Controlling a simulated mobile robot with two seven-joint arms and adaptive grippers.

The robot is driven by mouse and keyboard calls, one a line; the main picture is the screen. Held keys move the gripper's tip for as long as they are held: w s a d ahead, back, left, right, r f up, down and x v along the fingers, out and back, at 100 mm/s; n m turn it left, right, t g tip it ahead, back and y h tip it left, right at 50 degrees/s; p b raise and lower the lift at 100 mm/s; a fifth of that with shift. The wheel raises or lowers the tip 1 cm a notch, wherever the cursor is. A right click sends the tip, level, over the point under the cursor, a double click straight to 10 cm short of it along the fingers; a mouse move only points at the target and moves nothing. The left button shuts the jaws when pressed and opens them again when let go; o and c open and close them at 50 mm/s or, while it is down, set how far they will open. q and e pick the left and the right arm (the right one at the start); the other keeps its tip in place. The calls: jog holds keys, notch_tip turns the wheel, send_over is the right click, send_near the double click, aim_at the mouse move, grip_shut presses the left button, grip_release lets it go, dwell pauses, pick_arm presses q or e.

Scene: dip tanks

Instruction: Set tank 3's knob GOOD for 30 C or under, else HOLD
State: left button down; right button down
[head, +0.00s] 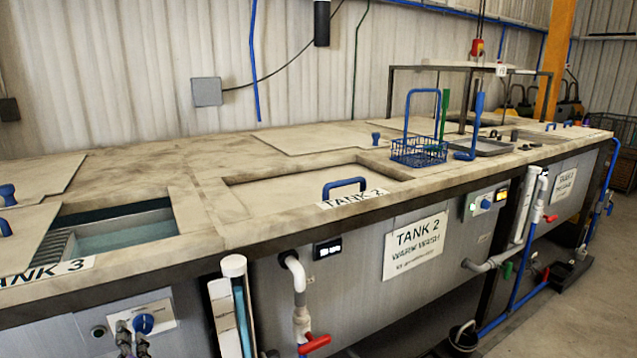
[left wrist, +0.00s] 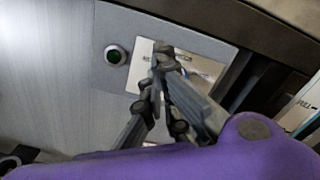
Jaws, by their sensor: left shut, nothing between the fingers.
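Tank 3's blue knob (head: 144,323) sits on a white plate (head: 163,307) on the grey front panel, below the TANK 3 label (head: 50,270). My left gripper (head: 131,328) is at the bottom of the head view, in front of the plate at the knob's lower left. In the left wrist view the gripper (left wrist: 164,58) is shut and empty before the white plate (left wrist: 207,62); its fingers hide most of the knob. I cannot tell whether it touches the knob. The knob's pointer and the plate's print are too small to read. No tank 3 temperature reading is legible. My right gripper is out of view.
The counter edge (head: 120,262) overhangs the panel. Tank 2's display (head: 327,248) and red-handled valve (head: 314,343) are farther right.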

pick_arm(q)
jog(key=shift+w+a+r, duration=0.2)
jog(key=shift+w+a, duration=0.2)
jog(key=shift+w, duration=0.2)
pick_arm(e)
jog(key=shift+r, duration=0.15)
pick_arm(q)
jog(key=shift+a, duration=0.1)
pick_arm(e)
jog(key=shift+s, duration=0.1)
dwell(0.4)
